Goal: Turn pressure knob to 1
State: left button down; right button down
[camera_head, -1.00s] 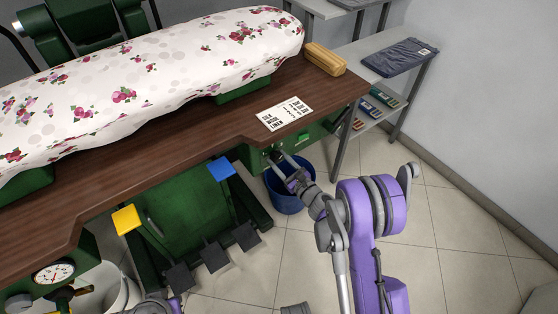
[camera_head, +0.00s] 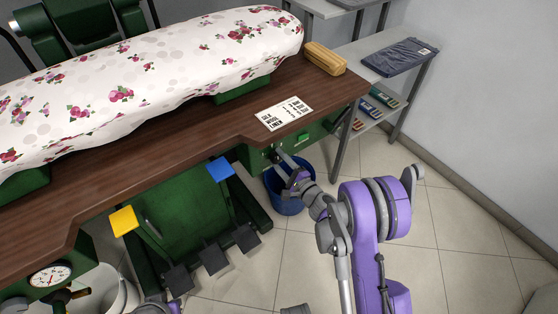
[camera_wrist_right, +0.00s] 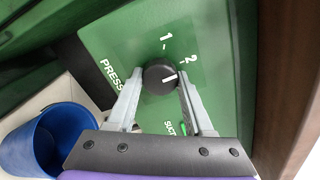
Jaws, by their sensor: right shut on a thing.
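The pressure knob (camera_wrist_right: 158,76) is a black round dial with a white pointer line, on a green panel (camera_wrist_right: 120,38) in the right wrist view. The numbers 1 and 2 are printed above it, and part of a "PRESS" label shows at its left. The white line points right and slightly up, nearer to 2 than to 1. My right gripper (camera_wrist_right: 155,92) is shut on the knob, with one finger on each side. In the head view my right gripper (camera_head: 280,160) is at the green panel under the table edge, and the knob is hidden there.
A blue bucket (camera_head: 285,200) stands on the floor below my right gripper; it also shows in the right wrist view (camera_wrist_right: 50,145). The brown table edge (camera_head: 215,148) overhangs the panel.

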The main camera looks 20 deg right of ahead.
jog(key=n, duration=0.5)
jog(key=shift+n, duration=0.3)
jog(key=n, duration=0.5)
jog(key=shift+r, duration=0.1)
jog(key=shift+n, duration=0.4)
jog(key=shift+c, duration=1.4)
grip_release()
jog(key=shift+s, duration=0.15)
jog(key=v, duration=1)
jog(key=shift+s, duration=0.3)
